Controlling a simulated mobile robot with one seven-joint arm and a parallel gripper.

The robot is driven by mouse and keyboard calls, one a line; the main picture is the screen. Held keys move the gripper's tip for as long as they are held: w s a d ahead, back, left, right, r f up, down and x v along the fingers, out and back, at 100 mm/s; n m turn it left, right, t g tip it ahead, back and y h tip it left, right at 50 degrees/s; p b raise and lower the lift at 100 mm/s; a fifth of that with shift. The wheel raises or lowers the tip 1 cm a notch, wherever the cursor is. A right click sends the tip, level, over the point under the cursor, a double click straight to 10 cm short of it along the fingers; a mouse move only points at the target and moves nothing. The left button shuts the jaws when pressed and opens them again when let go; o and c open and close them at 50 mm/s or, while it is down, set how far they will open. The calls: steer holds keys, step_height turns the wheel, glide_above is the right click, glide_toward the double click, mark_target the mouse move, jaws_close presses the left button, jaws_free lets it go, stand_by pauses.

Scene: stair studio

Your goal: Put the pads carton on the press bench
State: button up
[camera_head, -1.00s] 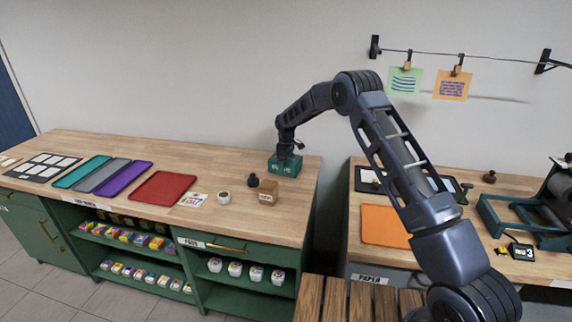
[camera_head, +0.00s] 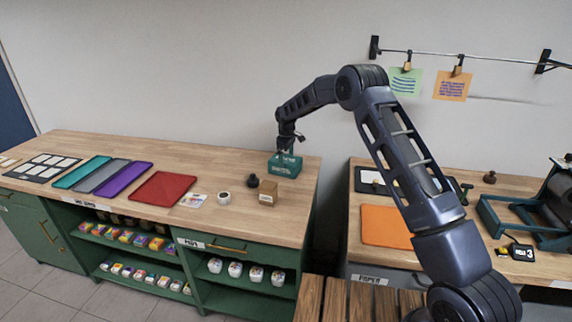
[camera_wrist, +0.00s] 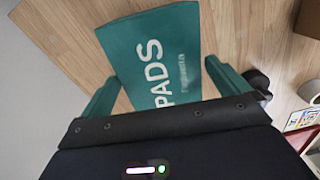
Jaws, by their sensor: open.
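The pads carton (camera_head: 284,166) is a teal box at the right back end of the left counter. In the wrist view its face (camera_wrist: 156,62) reads PADS. My gripper (camera_head: 287,151) is over the carton, pointing down at it. In the wrist view the two teal fingers of my gripper (camera_wrist: 165,88) are apart, one on each side of the carton; whether they touch it I cannot tell. The press bench (camera_head: 512,187) is the separate wooden-topped bench on the right, with the roller press (camera_head: 545,210) at its right end.
A small brown box (camera_head: 268,193), a dark knob-like object (camera_head: 252,181) and a white cup (camera_head: 224,197) stand near the carton. An orange sheet (camera_head: 385,226) and a dark-framed tray (camera_head: 372,180) lie on the press bench. A gap separates the two benches.

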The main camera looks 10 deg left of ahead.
mark_target(287, 159)
step_height(287, 159, up, 6)
steer(key=shift+d+r, duration=0.1)
steer(key=shift+r, duration=0.15)
steer(key=shift+d+r, duration=0.15)
steer(key=shift+r, duration=0.05)
steer(key=s+d+r+m+t, duration=0.1)
steer(key=s+d+r+m, duration=0.25)
steer(key=d+r, duration=1.25)
steer(key=s+d+r+m+t, duration=0.1)
steer(key=s+d+r+m, duration=0.1)
steer(key=s+d+r, duration=0.55)
steer(key=s+d+r+m, duration=0.2)
steer(key=s+d+r, duration=0.15)
steer(key=d, duration=0.65)
steer(key=s+d+r+m+t, duration=0.1)
steer(key=s+d+m, duration=0.1)
steer(key=s+d, duration=0.55)
steer(key=s+d+r+m, duration=0.15)
steer(key=s+d, duration=0.35)
steer(key=s, duration=0.5)
steer(key=s+d+f+m, duration=0.2)
steer(key=s+d+f, duration=0.1)
steer(key=s, duration=0.4)
steer(key=s+d+f+m+t, duration=0.1)
steer(key=s+d+f+m, duration=0.1)
steer(key=s, duration=0.6)
steer(key=shift+s+d+f+m+t, duration=0.3)
steer(key=shift+d+f+m, duration=0.1)
steer(key=shift+d+f, duration=0.5)
